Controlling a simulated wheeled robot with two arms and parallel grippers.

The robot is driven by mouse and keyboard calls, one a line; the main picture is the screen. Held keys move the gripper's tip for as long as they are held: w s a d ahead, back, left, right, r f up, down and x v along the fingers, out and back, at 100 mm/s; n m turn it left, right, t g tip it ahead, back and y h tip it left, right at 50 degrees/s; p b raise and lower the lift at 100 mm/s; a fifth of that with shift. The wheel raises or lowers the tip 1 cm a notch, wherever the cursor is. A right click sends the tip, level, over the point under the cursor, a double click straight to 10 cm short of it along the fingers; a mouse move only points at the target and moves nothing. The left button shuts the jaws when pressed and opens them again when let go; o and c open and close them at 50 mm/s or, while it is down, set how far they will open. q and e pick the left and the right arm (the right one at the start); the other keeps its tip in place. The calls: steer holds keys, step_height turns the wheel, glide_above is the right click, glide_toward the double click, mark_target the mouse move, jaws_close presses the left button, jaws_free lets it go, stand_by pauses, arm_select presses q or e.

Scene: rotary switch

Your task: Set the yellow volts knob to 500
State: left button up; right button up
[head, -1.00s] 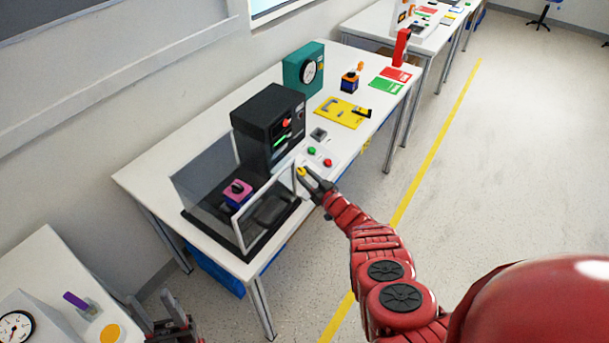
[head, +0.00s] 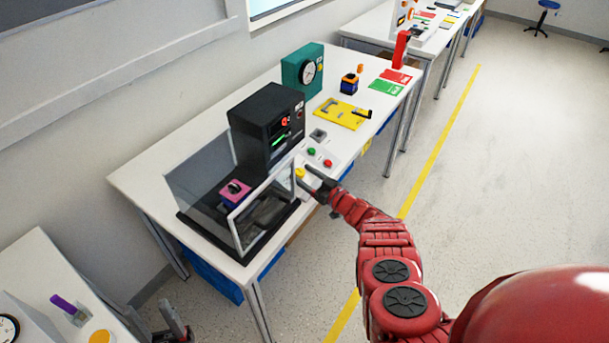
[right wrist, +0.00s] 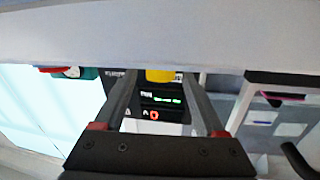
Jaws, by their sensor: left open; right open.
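The yellow knob (head: 300,172) sits at the front edge of the white workbench (head: 140,192), beside the black box with the lit display (head: 262,115). In the right wrist view a yellow part (right wrist: 160,75), apparently this knob, shows between the fingers. My right gripper (head: 306,176) is open at the knob, with its fingertips close around it; I cannot tell whether they touch. The knob's scale and setting are too small to read. My left gripper (head: 172,322) is open at the bottom edge, partly cut off and away from the knob.
A clear-walled enclosure with a pink-and-black switch (head: 234,192) stands left of the knob. Red and green buttons (head: 320,157) are just behind it. A teal gauge box (head: 302,72) and a yellow plate (head: 343,112) stand farther back. The floor to the right is open.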

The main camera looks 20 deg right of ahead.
steer(key=shift+s+d+r, duration=0.1)
steer(key=shift+s+d, duration=0.15)
steer(key=shift+s, duration=0.2)
steer(key=p+v, duration=0.1)
steer(key=v, duration=1.5)
steer(key=shift+s, duration=0.2)
steer(key=shift+d, duration=0.1)
